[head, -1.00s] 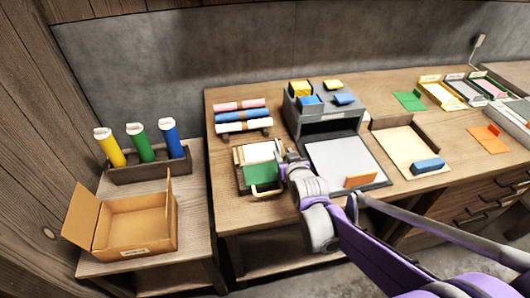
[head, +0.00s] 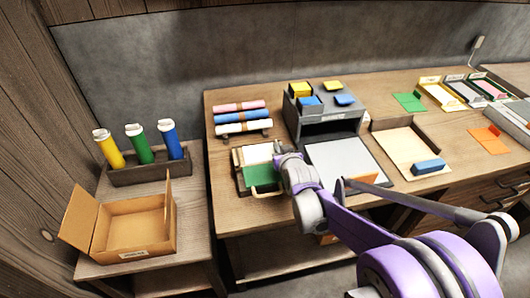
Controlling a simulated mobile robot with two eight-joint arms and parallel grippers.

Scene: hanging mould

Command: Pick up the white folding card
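A white card (head: 257,153) lies at the back of a small wooden tray (head: 237,167) near the left end of the long workbench. A green panel (head: 262,174) lies in front of it, with a pale loop-like handle at its front edge. Whether the white card is folded I cannot tell. My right gripper (head: 279,151) is at the tray's right edge, close beside the white card. Its fingers are small and partly hidden by its own body, so I cannot tell whether they are open, or whether they touch the card. My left gripper is not in view.
Rolls on a rack (head: 243,134) lie behind the tray. An open cardboard box (head: 132,232) and a holder (head: 150,173) with coloured tubes occupy the left table. A gap separates the tables.

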